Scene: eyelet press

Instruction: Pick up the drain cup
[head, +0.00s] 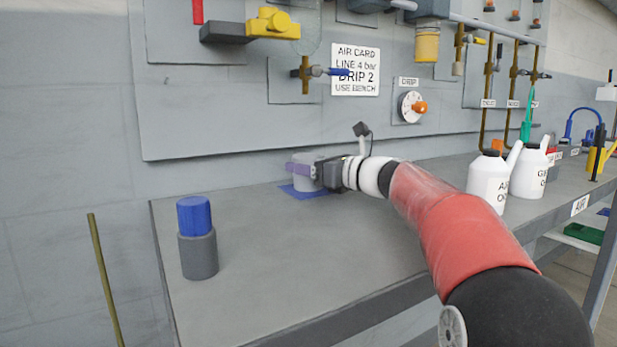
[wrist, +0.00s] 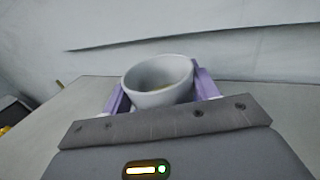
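The drain cup (head: 307,184) is a light grey round cup on or just above a blue mat at the back of the bench. The cup's base is hidden in the wrist view.
A grey cylinder with a blue top (head: 196,240) stands at the bench's left. White oil cans (head: 489,184) stand at the right. The blue mat (head: 290,190) lies under the cup. A wall panel with valves, a sign (head: 355,71) and pipes rises behind. The bench's front middle is clear.

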